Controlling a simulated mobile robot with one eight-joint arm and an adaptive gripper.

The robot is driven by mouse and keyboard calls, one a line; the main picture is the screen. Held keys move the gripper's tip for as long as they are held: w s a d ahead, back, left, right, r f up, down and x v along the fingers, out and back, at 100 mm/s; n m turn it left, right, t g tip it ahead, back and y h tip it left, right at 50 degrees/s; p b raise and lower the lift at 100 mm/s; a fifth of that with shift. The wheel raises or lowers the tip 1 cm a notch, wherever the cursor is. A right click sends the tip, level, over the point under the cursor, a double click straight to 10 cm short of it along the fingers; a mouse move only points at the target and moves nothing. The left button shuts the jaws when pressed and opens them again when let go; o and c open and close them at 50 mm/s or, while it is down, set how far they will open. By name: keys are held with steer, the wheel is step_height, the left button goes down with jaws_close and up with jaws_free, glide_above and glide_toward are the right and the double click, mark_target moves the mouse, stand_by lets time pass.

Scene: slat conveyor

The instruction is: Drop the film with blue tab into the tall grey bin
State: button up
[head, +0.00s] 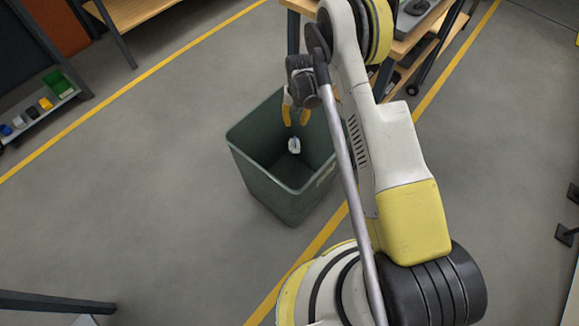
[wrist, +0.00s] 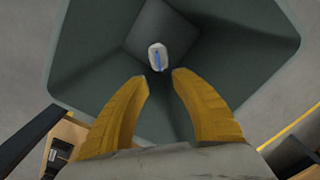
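The film (head: 294,145) is a small white piece inside the tall grey bin (head: 262,190). My gripper (head: 295,119) points down over the bin's opening. In the wrist view its yellow fingers (wrist: 161,77) stand apart with nothing between them. The bin stands upright, and its rim (wrist: 270,72) surrounds the view beyond the fingers.
A wooden workbench (head: 300,5) with shelves stands behind the bin to the right. A low shelf with small coloured bins (head: 46,104) is at the far left. Yellow lines (head: 130,83) cross the grey floor. The floor left of the bin is clear.

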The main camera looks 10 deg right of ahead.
steer(key=shift+r, duration=0.1)
step_height(320, 180, up, 12)
steer(key=shift+d, duration=0.15)
stand_by(0.4)
stand_by(0.3)
